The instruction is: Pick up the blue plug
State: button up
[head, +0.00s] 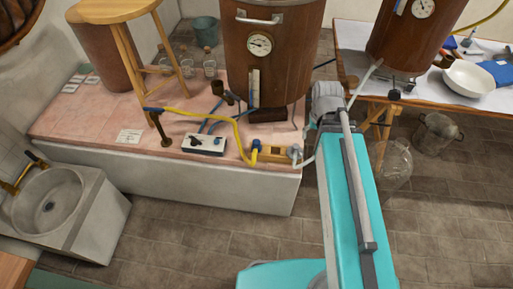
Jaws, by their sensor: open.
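A blue plug (256,146) sits at the right end of a yellow hose, against the left side of a small brass-coloured block (272,152) near the front edge of the pink tiled bench (85,125). Whether it is seated in the block is too small to tell. The hose's left end also has a blue part, by a dark upright post. My turquoise arm rises from the bottom, right of the plug. My gripper cannot be made out; the arm's far end is hidden behind its own links.
A white control box (205,145) stands left of the plug. A pale grey connector (295,153) with a white hose is right of the block. A large copper vessel (268,60) stands behind. A wooden stool (160,45) and glass bottles are at the back left. Open floor lies in front.

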jog(key=w+a+f+m+b, duration=0.4)
jog(key=w+a+f+b, duration=0.2)
jog(key=w+a+f, duration=0.15)
jog(key=m+b, duration=0.5)
jog(key=b, duration=0.1)
send_over(256, 142)
notch_tip(256, 142, down, 5)
jog(key=shift+r, duration=0.1)
notch_tip(256, 142, down, 9)
jog(key=b, duration=0.8)
jog(key=shift+r, duration=0.2)
jog(key=shift+f+b, duration=2.6)
jog(key=shift+b, duration=0.2)
jog(key=c, duration=1.3)
